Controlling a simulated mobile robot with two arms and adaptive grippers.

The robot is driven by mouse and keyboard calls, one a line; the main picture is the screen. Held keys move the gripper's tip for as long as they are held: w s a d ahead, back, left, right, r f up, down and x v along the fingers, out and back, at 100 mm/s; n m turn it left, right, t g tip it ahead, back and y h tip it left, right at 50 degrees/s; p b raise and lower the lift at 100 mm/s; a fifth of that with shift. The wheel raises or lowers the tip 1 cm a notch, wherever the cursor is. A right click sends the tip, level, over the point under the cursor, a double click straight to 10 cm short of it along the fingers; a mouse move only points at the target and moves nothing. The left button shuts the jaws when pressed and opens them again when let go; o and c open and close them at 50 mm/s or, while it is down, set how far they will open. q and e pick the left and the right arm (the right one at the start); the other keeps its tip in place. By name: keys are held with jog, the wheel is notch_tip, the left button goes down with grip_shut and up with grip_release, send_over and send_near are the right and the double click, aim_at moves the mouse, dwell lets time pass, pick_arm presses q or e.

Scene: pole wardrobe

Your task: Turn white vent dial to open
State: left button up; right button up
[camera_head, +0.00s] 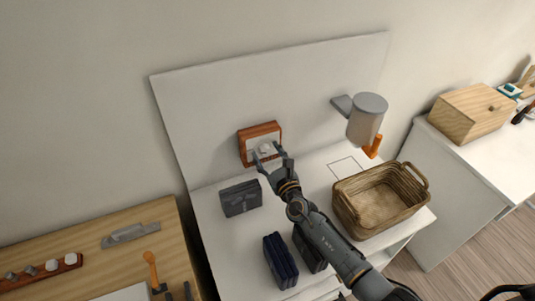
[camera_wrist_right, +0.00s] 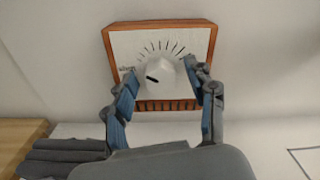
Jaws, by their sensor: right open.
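The white vent dial (camera_head: 265,149) sits on a wood-framed panel (camera_head: 243,148) on the upright white board. Small lettering left of the dial is too blurred to read. My right gripper (camera_head: 268,157) is open in front of the panel. In the wrist view its fingers (camera_wrist_right: 160,80) stand on either side of the dial, with visible gaps, so it is not gripped. My left gripper is not in view.
Dark folded items (camera_head: 241,199) lie on the white surface below the panel. A wicker basket (camera_head: 348,212) stands to the right, under a grey-lidded canister (camera_head: 363,124) on the board. A wooden table (camera_head: 95,262) with tools is at lower left. A wooden box (camera_head: 470,112) stands far right.

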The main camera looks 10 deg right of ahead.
jog(key=shift+c, duration=0.2)
jog(key=c, duration=1.1)
